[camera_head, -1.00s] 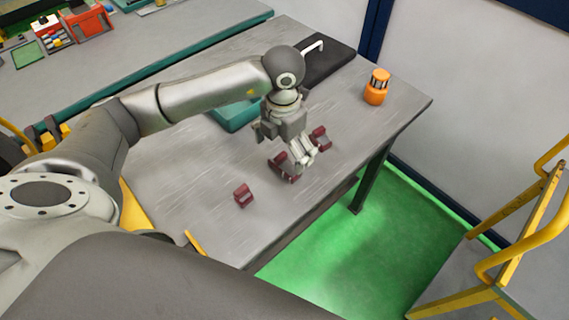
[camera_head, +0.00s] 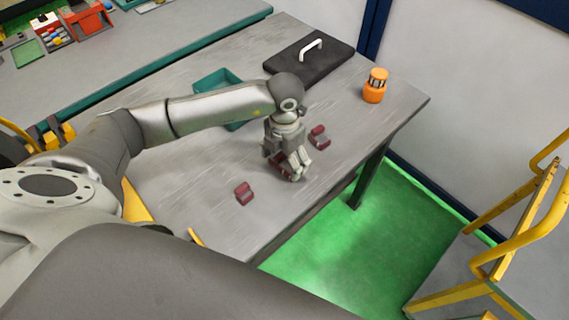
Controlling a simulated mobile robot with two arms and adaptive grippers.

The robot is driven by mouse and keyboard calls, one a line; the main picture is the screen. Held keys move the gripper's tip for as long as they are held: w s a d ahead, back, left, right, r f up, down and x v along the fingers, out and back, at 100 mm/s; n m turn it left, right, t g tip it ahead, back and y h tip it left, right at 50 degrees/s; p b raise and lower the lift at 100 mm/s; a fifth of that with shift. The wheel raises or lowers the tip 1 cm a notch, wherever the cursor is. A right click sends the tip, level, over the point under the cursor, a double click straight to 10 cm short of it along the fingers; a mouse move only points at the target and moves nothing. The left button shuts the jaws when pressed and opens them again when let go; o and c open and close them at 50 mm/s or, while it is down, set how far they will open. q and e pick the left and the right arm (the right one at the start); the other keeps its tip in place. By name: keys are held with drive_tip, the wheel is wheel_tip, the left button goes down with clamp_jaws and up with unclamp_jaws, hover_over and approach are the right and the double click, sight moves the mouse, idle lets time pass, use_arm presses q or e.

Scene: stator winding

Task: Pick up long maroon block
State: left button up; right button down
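My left gripper (camera_head: 298,171) points down over the long maroon block (camera_head: 281,171) near the table's front edge. The gripper hides much of this block; a maroon part shows just left of the fingers. I cannot tell whether the fingers touch it or are closed around it. A small maroon block (camera_head: 243,193) lies apart to the left on the table. Another maroon block (camera_head: 319,137), with a grey part, lies to the right behind the gripper. My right gripper is not in view.
On the grey table (camera_head: 200,170) are a teal bin (camera_head: 217,80) partly behind my arm, a black lid (camera_head: 310,62) with a white handle, and an orange lantern-like object (camera_head: 375,86). A yellow-railed step (camera_head: 460,265) stands at right.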

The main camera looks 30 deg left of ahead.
use_arm(q)
drive_tip(key=c, duration=0.5)
drive_tip(key=shift+w+r, duration=0.1)
drive_tip(key=shift+c, duration=0.5)
